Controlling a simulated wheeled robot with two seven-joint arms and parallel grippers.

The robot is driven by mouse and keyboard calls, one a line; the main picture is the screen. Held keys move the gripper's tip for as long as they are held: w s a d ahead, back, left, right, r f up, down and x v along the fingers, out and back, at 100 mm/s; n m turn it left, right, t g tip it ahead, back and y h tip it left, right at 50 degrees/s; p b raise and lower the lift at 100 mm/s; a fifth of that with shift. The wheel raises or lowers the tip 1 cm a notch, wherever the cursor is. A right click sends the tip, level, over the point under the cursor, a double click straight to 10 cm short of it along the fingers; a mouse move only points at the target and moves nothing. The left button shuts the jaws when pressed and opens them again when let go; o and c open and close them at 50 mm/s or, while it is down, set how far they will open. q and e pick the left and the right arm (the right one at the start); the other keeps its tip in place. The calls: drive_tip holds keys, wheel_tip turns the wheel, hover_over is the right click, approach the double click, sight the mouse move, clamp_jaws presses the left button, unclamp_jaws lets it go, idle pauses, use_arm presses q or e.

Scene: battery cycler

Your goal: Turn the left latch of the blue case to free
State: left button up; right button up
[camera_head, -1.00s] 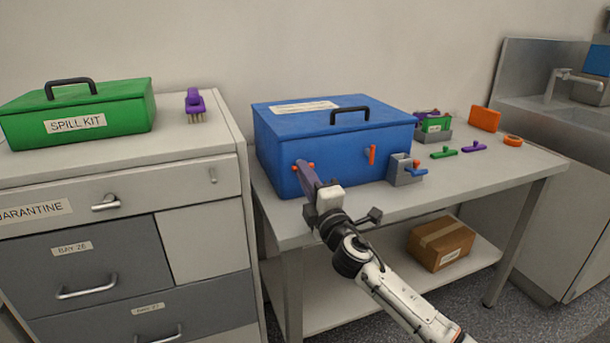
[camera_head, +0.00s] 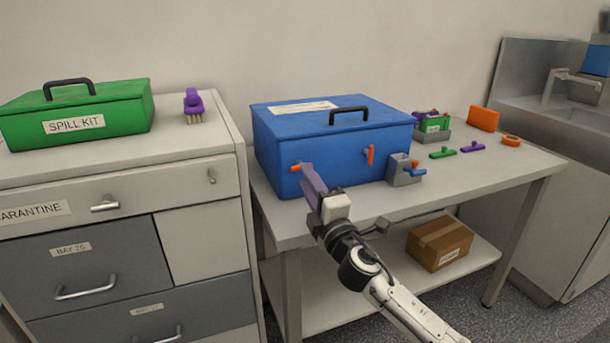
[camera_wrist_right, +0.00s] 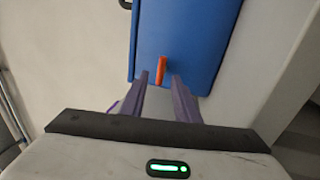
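The blue case (camera_head: 330,150) stands closed on the table, with a black handle (camera_head: 349,114) on its lid. Its left latch (camera_head: 296,168) is an orange bar on the front face, lying roughly level and partly hidden by my right gripper. The right latch (camera_head: 370,155) is orange and upright. My right gripper (camera_head: 306,170) is at the left latch. In the right wrist view the gripper (camera_wrist_right: 161,77) is open, its two purple fingers apart with the orange latch (camera_wrist_right: 161,68) between their tips. I see a gap on both sides of the latch. My left gripper is not in view.
A grey holder (camera_head: 403,175) with a blue-handled part stands by the case's right front corner. Green (camera_head: 443,153) and purple (camera_head: 472,147) pieces lie farther right. A drawer cabinet (camera_head: 225,165) stands left of the table. The table's front strip is clear.

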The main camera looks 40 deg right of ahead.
drive_tip(key=v, duration=0.7)
drive_tip(key=shift+s, duration=0.25)
drive_tip(key=shift+f, duration=0.1)
